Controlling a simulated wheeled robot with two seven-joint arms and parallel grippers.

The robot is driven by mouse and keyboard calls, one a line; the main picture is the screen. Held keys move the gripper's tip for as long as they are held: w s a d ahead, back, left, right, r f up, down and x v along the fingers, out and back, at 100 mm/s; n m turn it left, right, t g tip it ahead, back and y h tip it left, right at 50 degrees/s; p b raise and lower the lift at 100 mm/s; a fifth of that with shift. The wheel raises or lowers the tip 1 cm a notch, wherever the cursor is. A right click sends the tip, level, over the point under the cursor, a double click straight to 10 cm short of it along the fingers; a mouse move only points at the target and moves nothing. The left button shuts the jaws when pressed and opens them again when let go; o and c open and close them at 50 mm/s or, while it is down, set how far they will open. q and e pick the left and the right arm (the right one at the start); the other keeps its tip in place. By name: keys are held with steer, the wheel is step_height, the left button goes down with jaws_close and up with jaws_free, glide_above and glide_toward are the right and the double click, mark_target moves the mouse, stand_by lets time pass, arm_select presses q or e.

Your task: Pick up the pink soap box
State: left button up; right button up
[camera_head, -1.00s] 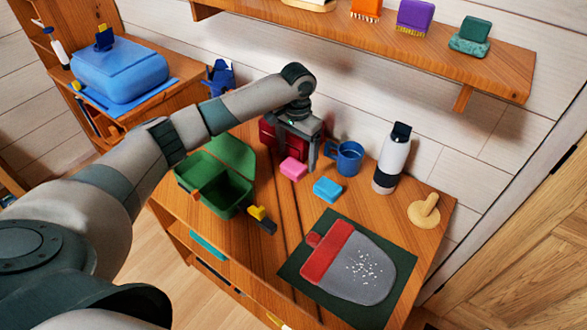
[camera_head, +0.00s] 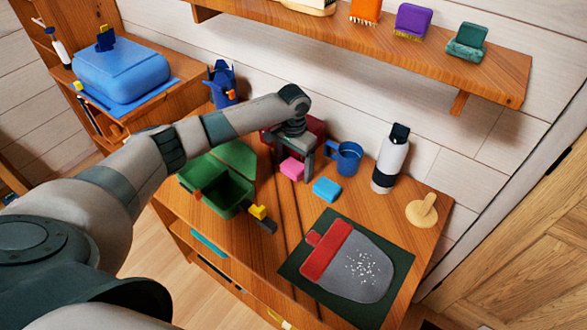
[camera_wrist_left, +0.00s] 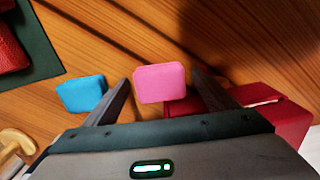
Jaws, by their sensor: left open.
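The pink soap box (camera_head: 292,168) lies on the wooden desk, just in front of the red box at the wall. My left gripper (camera_head: 294,172) is low over the desk with its fingers pointing down, one on each side of the pink box. In the left wrist view the pink soap box (camera_wrist_left: 160,83) shows between the two open fingers of my gripper (camera_wrist_left: 165,85). I cannot tell whether either finger touches it. My right gripper is not in view.
A light blue box (camera_head: 327,189) lies close by to the right, near a blue mug (camera_head: 347,157) and a white bottle (camera_head: 391,160). A green bin (camera_head: 222,196) stands to the left. The red box (camera_head: 318,130) is right behind the gripper. A dustpan (camera_head: 352,262) lies at front right.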

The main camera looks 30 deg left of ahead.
mark_target(294, 166)
arm_select(q)
steer(key=shift+c, duration=0.6)
steer(key=c, duration=1)
steer(key=shift+c, duration=0.2)
steer(key=shift+r, duration=0.1)
